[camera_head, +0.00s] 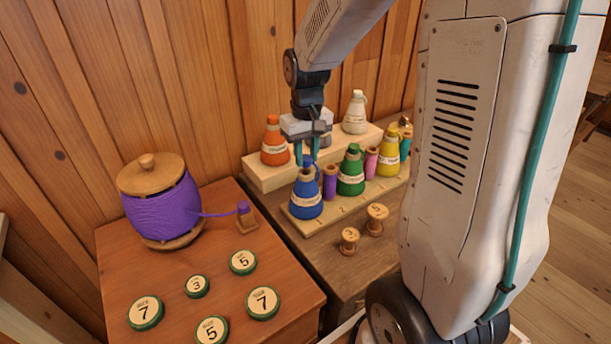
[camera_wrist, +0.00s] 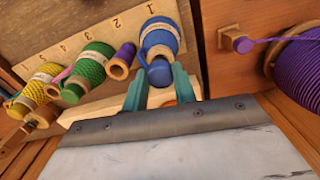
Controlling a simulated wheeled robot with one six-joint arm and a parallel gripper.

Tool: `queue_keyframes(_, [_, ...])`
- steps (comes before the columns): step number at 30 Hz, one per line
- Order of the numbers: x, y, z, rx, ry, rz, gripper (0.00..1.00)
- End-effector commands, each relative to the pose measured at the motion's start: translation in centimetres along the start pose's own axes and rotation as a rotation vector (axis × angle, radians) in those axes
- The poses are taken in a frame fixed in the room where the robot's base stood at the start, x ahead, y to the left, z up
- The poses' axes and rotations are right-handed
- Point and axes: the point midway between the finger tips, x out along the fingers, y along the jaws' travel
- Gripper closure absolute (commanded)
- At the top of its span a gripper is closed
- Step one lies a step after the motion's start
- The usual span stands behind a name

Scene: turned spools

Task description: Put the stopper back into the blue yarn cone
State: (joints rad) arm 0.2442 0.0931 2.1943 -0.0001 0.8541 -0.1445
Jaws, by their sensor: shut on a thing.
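The blue yarn cone (camera_head: 306,200) stands upright at the left front end of the numbered wooden rack. Its bare wooden neck shows at the top, and it also appears in the wrist view (camera_wrist: 158,32). My gripper (camera_head: 308,157) is right above this cone, pointing down. Its teal fingers are shut on the blue stopper (camera_wrist: 159,74). In the wrist view the stopper lies in line with the cone's wooden mouth and very close to it. I cannot tell whether the stopper touches the mouth or sits partly in it.
A purple spool (camera_head: 330,183) and a green cone (camera_head: 351,172) stand close to the right. An orange cone (camera_head: 274,142) and a white cone (camera_head: 355,113) stand on the raised step behind. A purple yarn jar (camera_head: 162,208) is at left.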

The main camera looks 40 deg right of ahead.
Motion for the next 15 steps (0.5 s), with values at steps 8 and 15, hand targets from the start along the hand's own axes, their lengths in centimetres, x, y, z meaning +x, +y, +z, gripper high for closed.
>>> queue_keyframes(8, [0.8, 0.0, 0.0, 0.0, -0.001, 0.0, 0.94])
queue_keyframes(15, [1.8, 0.0, 0.0, 0.0, -0.001, 0.0, 0.94])
